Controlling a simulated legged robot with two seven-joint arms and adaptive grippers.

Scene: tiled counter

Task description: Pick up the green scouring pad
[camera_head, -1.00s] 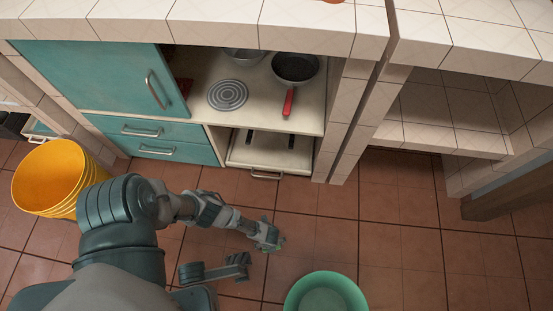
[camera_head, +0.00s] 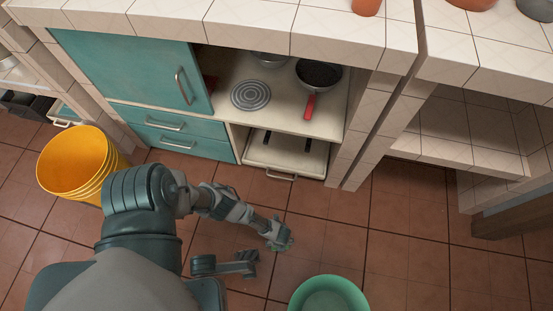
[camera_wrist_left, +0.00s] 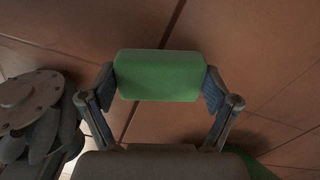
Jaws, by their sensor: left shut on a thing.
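The green scouring pad (camera_wrist_left: 160,75) is a rounded block held between the two fingers of my left gripper (camera_wrist_left: 158,88) in the left wrist view. The fingers press on its two short sides, and the gripper is shut on it. In the head view my left gripper (camera_head: 278,238) is over the tiled floor, and a little of the green pad (camera_head: 287,246) shows at its tip. The pad's height above the floor is hard to tell.
A green basin (camera_head: 328,297) stands on the floor close to the left gripper, at the bottom. A yellow bucket (camera_head: 75,163) is at the left. An open drawer (camera_head: 287,160) sticks out under the hob shelf, with a red-handled pan (camera_head: 318,76) above. Floor at right is clear.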

